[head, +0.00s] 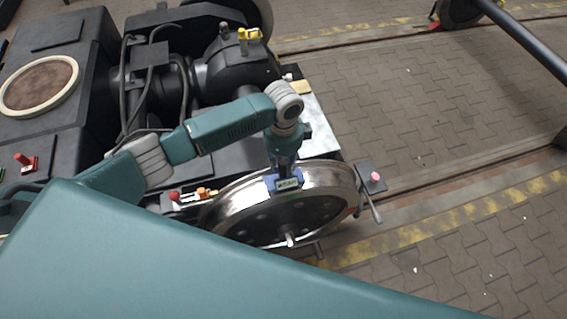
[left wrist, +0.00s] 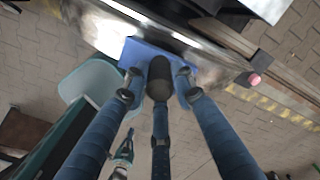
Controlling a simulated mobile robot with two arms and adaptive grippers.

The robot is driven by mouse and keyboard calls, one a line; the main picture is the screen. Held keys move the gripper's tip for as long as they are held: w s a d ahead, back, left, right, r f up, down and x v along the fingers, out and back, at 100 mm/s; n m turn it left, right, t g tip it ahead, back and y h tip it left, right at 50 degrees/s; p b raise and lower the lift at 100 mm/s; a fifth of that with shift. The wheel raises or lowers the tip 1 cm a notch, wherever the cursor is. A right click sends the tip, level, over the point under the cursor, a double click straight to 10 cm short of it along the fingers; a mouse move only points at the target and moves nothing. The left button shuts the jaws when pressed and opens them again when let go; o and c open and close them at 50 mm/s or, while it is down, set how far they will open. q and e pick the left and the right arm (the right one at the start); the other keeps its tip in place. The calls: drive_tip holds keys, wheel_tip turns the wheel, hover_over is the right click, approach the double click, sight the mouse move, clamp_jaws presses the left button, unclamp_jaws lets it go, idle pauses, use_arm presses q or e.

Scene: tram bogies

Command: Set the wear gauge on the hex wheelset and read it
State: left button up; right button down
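The wear gauge (head: 287,183) is a small blue block with a pale green display, at the top of the bright rim of a steel wheel (head: 240,208). I cannot tell whether it is seated on the rim. My left gripper (head: 284,168) is right above the gauge. In the left wrist view the fingers of the left gripper (left wrist: 159,76) reach down to the blue gauge (left wrist: 143,54), with a dark rounded part between them. Whether they press on it is unclear. The display's reading is too small to make out. My right gripper is not in view.
A dark plate with a pink knob (head: 375,176) stands right of the wheel. A red knob (head: 174,196) and an orange piece (head: 203,192) lie left of it. Black bogie machinery (head: 235,72) fills the back left. Paved floor (head: 430,110) with rails is open to the right.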

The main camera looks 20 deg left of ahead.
use_arm(q)
drive_tip(key=shift+o, duration=0.8)
drive_tip(key=shift+r, duration=0.1)
wheel_tip(320, 180, up, 12)
drive_tip(key=shift+r+b, duration=0.25)
drive_tip(key=shift+b, duration=0.1)
